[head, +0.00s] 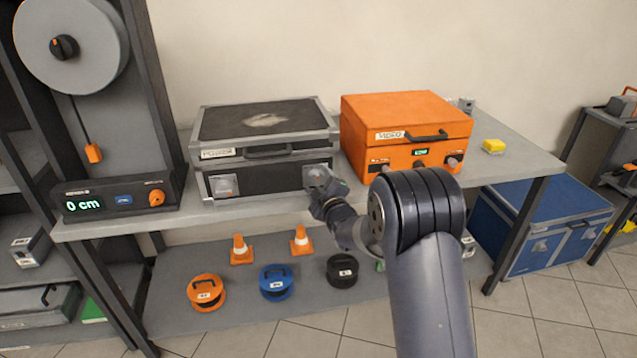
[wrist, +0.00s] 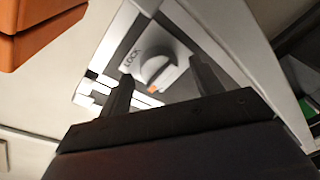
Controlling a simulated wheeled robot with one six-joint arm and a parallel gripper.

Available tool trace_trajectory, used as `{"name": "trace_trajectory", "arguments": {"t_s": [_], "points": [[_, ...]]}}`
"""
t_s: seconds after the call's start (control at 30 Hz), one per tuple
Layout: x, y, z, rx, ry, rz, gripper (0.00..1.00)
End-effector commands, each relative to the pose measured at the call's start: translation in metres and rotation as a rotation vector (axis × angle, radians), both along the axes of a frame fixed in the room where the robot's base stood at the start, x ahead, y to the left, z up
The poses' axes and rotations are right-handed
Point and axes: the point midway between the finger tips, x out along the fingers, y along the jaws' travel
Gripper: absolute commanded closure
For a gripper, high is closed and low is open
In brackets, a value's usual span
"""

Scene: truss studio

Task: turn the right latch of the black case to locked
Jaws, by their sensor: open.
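The black case (head: 265,178) with grey metal edges stands closed on the table, its lid lying flat. Its right latch (head: 318,172) is mostly behind my gripper (head: 322,188) in the head view. The wrist view shows the latch's round grey knob (wrist: 158,70) with a raised bar on a plate marked LOCK. An orange mark on the knob is away from the LOCK word. My gripper's dark fingers (wrist: 161,72) are open, one on each side of the knob; contact cannot be told. The left latch (head: 223,186) is in clear view.
An orange case (head: 407,118) stands close on the right, and shows in the wrist view's upper left (wrist: 40,25). A device reading 0 cm (head: 120,198) stands left. The table's (head: 270,209) front strip is narrow. Cones and round cases fill the shelf below.

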Motion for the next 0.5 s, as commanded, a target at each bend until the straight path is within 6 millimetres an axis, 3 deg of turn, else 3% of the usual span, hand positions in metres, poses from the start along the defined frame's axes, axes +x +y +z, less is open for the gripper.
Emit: {"name": "trace_trajectory", "arguments": {"t_s": [0.17,0.5], "points": [[0.0000,0.0000,-0.0002,0.000,0.000,0.000,0.38],[-0.0001,-0.0002,-0.0002,0.000,0.000,0.000,0.65]]}}
